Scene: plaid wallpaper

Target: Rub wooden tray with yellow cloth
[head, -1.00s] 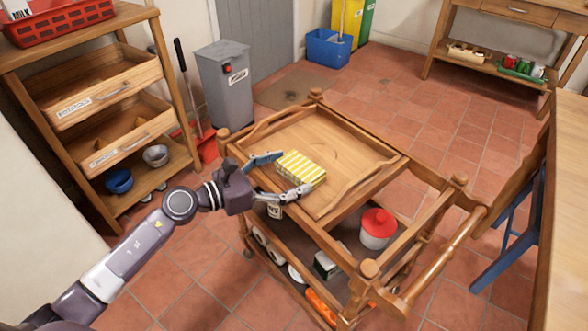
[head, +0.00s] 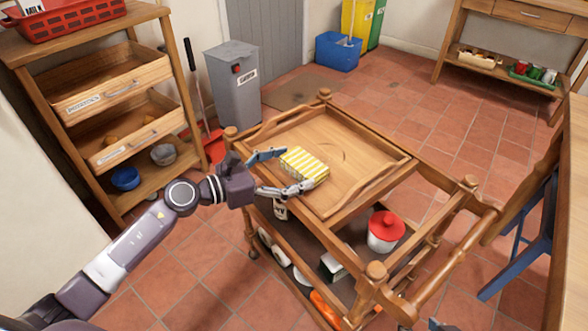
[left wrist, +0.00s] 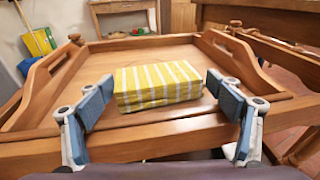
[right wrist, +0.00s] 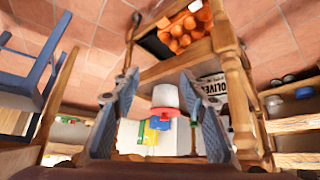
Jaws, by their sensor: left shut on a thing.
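The wooden tray (head: 350,172) lies on top of a wooden trolley, with raised wavy side rims. The folded yellow cloth (head: 304,164), with white stripes, lies on the tray's left part. My left gripper (head: 289,172) reaches over the tray's near left edge and is shut on the cloth, one finger at each side. The left wrist view shows the cloth (left wrist: 158,86) between the blue finger pads, with some space seeming to show beside it. My right gripper (right wrist: 160,105) is open and empty in the right wrist view; only a small part shows at the head view's bottom edge.
The trolley's lower shelf holds a white pot with a red lid (head: 385,232) and other goods. A grey bin (head: 233,83) and a drawer shelf (head: 112,105) stand at left. A blue chair (head: 522,245) and a wooden counter (head: 572,230) are at right.

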